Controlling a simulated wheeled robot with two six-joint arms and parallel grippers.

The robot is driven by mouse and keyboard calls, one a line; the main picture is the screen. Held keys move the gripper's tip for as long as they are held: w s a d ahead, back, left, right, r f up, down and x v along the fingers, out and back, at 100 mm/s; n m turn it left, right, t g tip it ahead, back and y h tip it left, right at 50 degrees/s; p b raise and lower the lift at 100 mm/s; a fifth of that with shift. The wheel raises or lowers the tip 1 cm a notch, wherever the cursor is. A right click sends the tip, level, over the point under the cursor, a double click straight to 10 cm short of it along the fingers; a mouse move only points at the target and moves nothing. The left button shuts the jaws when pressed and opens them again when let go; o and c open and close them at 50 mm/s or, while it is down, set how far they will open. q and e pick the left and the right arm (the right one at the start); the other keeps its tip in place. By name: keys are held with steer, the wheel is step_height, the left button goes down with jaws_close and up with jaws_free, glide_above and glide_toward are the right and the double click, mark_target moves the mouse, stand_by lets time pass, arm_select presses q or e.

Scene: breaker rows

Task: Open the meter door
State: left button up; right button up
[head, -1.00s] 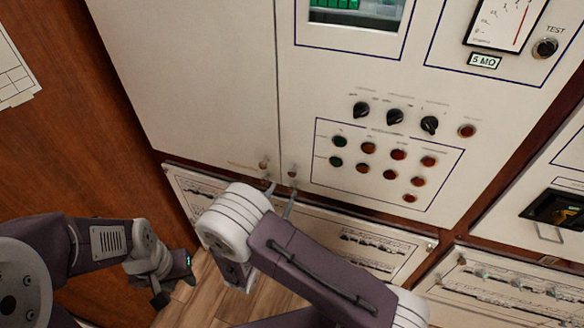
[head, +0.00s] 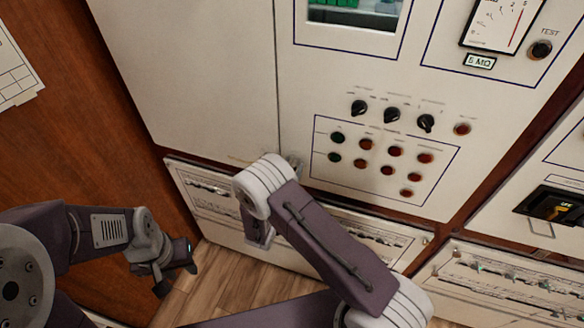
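The pale cabinet panel with the dial meter (head: 497,22) at its upper right appears to be the meter door (head: 315,85). It looks closed, with a thin straight seam along its left edge. Its lower left corner, where small handles sit, is now mostly covered by my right arm. My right gripper is at that corner, largely hidden behind my own wrist; only a bit of grey shows there, and I cannot tell whether it touches a handle. My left gripper (head: 177,278) is low at the left, fingers apart and empty, away from the door.
Black knobs (head: 392,115) and several round coloured lamps (head: 396,151) are on the panel. A plain pale panel (head: 190,70) adjoins it at left. Lower breaker panels (head: 215,190) lie beneath. A brown wooden wall (head: 70,150) is at far left. Wooden floor (head: 225,285) shows below.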

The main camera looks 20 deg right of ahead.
jaws_close()
stand_by(1.2)
